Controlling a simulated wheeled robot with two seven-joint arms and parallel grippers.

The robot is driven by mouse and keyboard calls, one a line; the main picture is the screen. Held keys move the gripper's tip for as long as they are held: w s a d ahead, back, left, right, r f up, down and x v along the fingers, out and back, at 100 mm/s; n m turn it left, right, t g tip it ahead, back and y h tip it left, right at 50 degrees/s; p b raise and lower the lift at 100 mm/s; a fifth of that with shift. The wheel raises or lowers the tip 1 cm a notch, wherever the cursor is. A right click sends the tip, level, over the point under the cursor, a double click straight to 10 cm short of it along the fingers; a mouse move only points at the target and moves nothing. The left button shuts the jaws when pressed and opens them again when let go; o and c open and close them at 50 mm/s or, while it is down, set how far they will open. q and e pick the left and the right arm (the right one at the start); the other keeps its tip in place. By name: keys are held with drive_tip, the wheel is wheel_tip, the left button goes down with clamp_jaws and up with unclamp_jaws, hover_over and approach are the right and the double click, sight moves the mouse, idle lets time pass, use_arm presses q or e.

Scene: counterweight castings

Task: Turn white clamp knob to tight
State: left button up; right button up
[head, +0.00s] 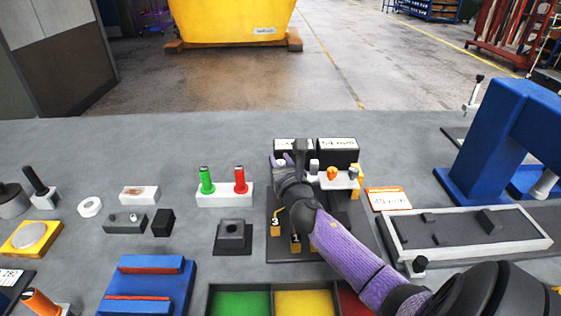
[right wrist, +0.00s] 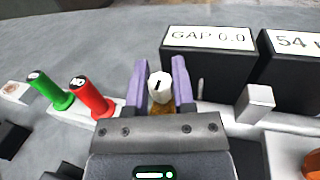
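The white clamp knob (right wrist: 160,87) has a black mark on its top. In the head view my right gripper (head: 280,162) reaches over the left part of a dark fixture (head: 290,255), and the wrist hides much of that fixture. A black display box (right wrist: 208,65) reading "GAP 0.0" is behind and to the right of the knob. My left gripper is not in view.
A green handle (head: 206,181) and a red handle (head: 240,181) stand on a white block left of the gripper. Coloured bins (head: 272,287) lie in front.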

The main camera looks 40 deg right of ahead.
clamp_jaws()
